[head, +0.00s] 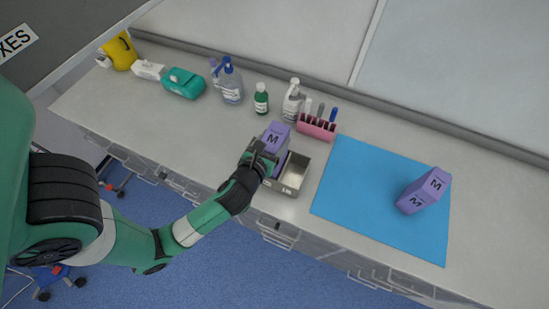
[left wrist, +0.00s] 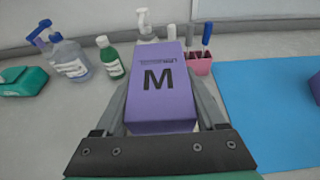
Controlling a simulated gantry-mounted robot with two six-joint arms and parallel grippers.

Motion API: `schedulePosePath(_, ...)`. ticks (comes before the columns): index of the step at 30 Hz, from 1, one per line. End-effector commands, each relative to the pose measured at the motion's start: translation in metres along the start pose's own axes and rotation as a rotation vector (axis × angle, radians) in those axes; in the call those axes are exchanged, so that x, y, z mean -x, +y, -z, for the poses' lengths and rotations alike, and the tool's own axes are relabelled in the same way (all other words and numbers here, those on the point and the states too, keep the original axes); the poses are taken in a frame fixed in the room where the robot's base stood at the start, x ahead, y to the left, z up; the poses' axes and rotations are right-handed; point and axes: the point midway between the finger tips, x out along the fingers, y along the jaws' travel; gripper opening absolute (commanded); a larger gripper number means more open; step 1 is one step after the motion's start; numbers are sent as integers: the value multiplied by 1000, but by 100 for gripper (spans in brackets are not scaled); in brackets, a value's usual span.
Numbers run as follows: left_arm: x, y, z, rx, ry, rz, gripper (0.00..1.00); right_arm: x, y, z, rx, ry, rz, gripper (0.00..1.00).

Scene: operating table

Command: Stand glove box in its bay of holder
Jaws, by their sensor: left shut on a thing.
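My left gripper (head: 262,162) is shut on a purple glove box (head: 277,136) marked M. The box is at the left part of the grey metal holder (head: 293,180). My gripper hides the box's lower part, so I cannot tell whether it rests in a bay or is held above it. A second purple box marked M (head: 424,192) lies on the blue mat. My right gripper is not in view.
The blue mat (head: 350,190) lies right of the holder. Behind the holder stand a pink rack (head: 317,127), a white pump bottle (head: 292,100), a green bottle (head: 261,99) and a blue-topped bottle (head: 231,85). A teal case (head: 184,83) lies further left. The counter's front edge is close to the holder.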

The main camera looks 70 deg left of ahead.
Motion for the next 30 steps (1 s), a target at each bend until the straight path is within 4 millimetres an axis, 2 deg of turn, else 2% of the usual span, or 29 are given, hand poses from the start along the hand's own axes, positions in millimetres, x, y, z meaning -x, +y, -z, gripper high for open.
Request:
schedulePosePath(1, -5, 0, 15, -2, 1, 0, 0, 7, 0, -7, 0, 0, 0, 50)
schedulePosePath(2, -7, 0, 19, -3, 0, 0, 0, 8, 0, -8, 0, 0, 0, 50)
schedulePosePath(9, -10, 0, 28, 0, -2, 1, 0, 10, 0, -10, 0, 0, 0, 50)
schedulePosePath(15, -22, 0, 59, -1, -1, 1, 0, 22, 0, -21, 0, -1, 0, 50)
schedulePosePath(26, -23, 0, 62, 0, -3, 1, 0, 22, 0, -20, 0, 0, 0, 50)
schedulePosePath(27, -23, 0, 63, 0, -1, 1, 76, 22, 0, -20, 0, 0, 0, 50)
schedulePosePath(30, -23, 0, 62, 0, -1, 1, 94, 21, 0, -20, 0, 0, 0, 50)
